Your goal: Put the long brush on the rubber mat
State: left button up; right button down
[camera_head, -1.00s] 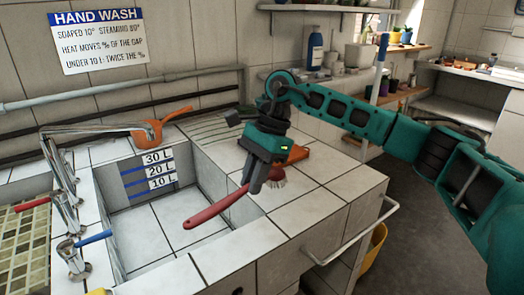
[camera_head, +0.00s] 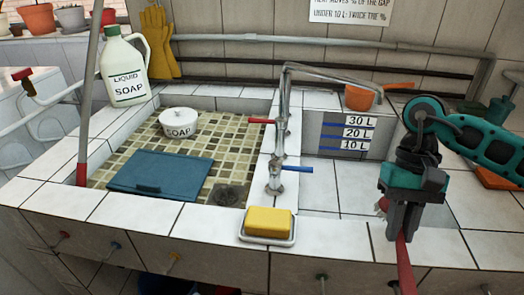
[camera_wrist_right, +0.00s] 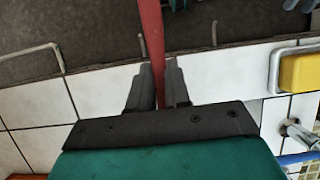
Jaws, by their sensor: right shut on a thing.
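My right gripper (camera_head: 403,218) is shut on the long brush, whose red handle (camera_head: 404,266) points down toward the front of the counter. A small reddish part of the brush shows beside the fingers; its bristles are mostly hidden. In the right wrist view the gripper (camera_wrist_right: 158,80) holds the red handle (camera_wrist_right: 151,30) between its two fingers. The blue rubber mat (camera_head: 160,172) lies flat on the tiled floor of the left basin, to the left of the gripper and apart from it. My left gripper is not in view.
The faucet (camera_head: 278,135) with red and blue levers stands on the divider.

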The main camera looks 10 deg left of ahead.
aim_at(163, 172)
jog(key=j+u, duration=0.4)
jog(key=i+j+u, duration=0.1)
jog(key=u, duration=0.25)
jog(key=i+j+u, duration=0.15)
jog(key=u, duration=0.3)
jog(key=i+j+u, duration=0.1)
jog(key=u, duration=0.3)
jog(key=i, duration=0.1)
